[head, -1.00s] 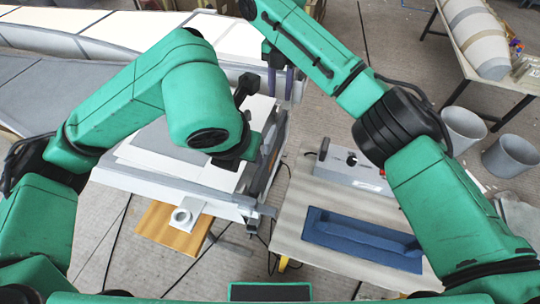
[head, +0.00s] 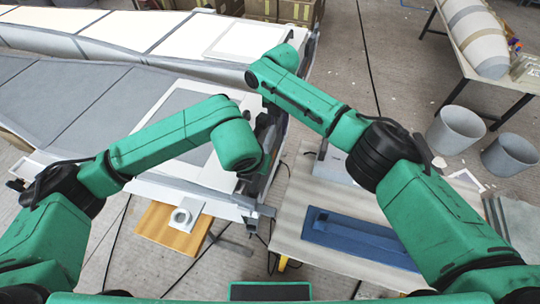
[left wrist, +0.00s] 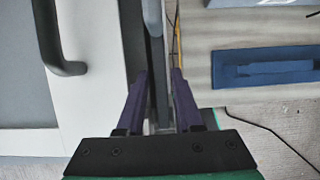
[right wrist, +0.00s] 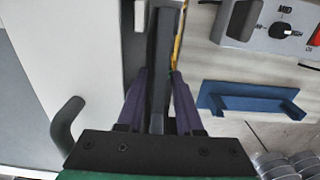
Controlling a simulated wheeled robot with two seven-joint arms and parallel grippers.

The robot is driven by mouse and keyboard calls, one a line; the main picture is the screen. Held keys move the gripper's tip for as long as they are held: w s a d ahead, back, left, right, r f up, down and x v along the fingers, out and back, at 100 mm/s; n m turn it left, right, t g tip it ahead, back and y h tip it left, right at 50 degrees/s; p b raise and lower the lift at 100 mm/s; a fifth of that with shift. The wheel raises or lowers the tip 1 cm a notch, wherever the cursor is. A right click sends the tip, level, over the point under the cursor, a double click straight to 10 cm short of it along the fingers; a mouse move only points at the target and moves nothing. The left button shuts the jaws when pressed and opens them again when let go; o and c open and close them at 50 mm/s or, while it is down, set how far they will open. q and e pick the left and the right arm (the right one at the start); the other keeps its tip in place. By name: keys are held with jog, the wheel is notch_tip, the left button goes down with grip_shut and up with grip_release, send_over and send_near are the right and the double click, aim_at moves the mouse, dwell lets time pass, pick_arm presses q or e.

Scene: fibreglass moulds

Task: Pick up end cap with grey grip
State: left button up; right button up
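A dark grey bar runs between the fingers of both grippers; it shows in the left wrist view (left wrist: 155,40) and the right wrist view (right wrist: 160,45). It looks like the grey grip of the end cap at the end of the mould, but I cannot tell for certain. My left gripper (left wrist: 159,90) and my right gripper (right wrist: 159,90) both have purple fingers apart, one either side of the bar; contact is not clear. In the head view my arms cover most of the grippers and the bar.
A white panel with a dark curved handle (left wrist: 68,66) lies left of the bar. A table at right carries a blue piece with a blue grip (head: 360,236) and a grey control box (right wrist: 270,25). A small wooden stand (head: 165,232) is at front. Buckets (head: 455,128) stand further right.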

pick_arm(q)
jog(key=shift+w+f, duration=0.15)
jog(key=shift+f, duration=0.25)
pick_arm(e)
jog(key=shift+f, duration=0.4)
pick_arm(q)
grip_shut()
pick_arm(e)
grip_shut()
pick_arm(q)
jog(key=shift+r, duration=0.15)
pick_arm(e)
jog(key=shift+r, duration=0.15)
